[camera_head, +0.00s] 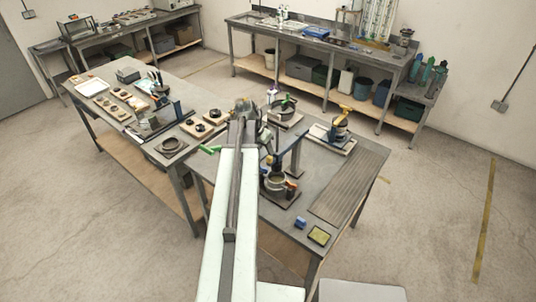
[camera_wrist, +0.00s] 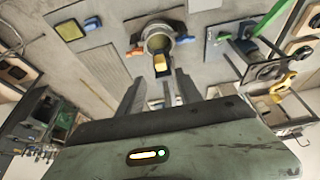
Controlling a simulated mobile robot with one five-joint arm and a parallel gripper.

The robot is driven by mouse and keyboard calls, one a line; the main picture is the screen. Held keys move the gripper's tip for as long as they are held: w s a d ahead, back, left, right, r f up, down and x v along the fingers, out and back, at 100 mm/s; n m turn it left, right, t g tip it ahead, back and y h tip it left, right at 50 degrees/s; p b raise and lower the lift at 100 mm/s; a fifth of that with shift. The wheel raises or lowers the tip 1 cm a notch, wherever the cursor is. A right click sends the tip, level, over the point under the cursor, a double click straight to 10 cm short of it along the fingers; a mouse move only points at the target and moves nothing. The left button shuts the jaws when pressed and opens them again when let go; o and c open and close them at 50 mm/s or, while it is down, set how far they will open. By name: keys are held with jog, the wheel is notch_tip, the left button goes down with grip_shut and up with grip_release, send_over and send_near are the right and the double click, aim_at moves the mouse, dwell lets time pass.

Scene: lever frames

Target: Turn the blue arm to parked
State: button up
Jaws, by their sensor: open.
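No parked mark can be read.
The ring fixture has an orange handle (camera_wrist: 134,52) and a blue handle (camera_wrist: 184,39). A yellow pad (camera_head: 319,235) and a blue block (camera_head: 300,222) lie near the table's front edge. A yellow-armed device (camera_head: 343,118) stands behind. A ribbed grey strip (camera_head: 345,198) on the right is clear.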

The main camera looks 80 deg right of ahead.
aim_at(269, 157)
jog(key=b+x, duration=0.7)
jog(key=x, duration=0.1)
jog(key=shift+w+a, duration=0.1)
jog(key=shift+w, duration=0.05)
jog(key=shift+r, duration=0.15)
grip_shut()
dwell(0.8)
